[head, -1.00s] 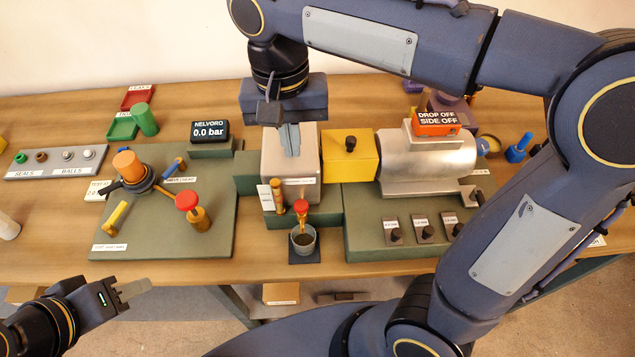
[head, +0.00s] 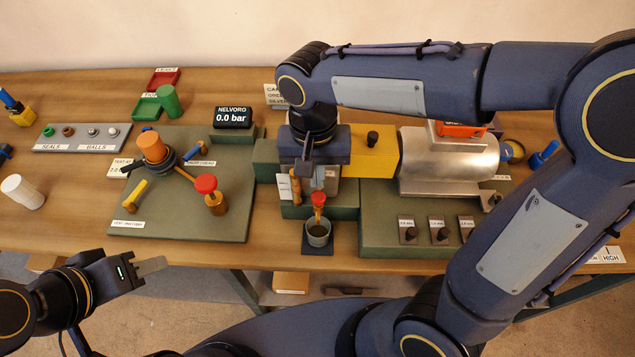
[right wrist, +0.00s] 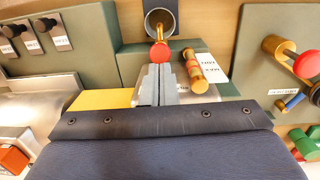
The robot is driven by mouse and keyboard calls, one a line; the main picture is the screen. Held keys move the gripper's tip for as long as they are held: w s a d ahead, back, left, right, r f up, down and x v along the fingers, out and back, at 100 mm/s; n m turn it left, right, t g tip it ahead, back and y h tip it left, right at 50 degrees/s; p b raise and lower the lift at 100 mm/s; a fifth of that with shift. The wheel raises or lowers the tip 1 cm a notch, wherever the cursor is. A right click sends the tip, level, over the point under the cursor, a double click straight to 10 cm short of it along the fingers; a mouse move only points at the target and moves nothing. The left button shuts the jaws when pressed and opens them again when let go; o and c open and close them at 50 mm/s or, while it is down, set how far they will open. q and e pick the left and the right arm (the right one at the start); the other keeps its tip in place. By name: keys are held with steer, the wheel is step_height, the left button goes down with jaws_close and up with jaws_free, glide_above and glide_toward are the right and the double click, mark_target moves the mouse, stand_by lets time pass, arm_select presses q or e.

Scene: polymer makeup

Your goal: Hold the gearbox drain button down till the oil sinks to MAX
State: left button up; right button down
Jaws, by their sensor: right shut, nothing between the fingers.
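The gearbox is a grey block (right wrist: 112,106) on a green base, mostly hidden behind my right gripper in the head view. A red button (head: 318,198) tops its brass drain spout; the button also shows in the right wrist view (right wrist: 159,52). A small grey cup (head: 318,238) stands under the spout. A brass sight gauge (right wrist: 197,72) with a MAX label (right wrist: 211,67) is beside it; the oil level is too small to read. My right gripper (right wrist: 158,72) is shut and empty, its tips at the button; contact is unclear. My left gripper (head: 152,265) hangs off the table's front.
A green panel (head: 225,228) with another red knob (head: 205,184) and an orange-capped fitting (head: 152,147) lies left. Several small switches (head: 438,230) sit in front of the cylinder.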

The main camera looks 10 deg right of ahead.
mark_target(319, 197)
steer(key=shift+f, duration=1.8)
step_height(319, 197, down, 2)
steer(key=shift+s+f+b, duration=0.1)
steer(key=shift+f+b, duration=0.05)
steer(key=shift+b, duration=0.75)
steer(key=shift+s, duration=0.1)
steer(key=shift+d, duration=0.1)
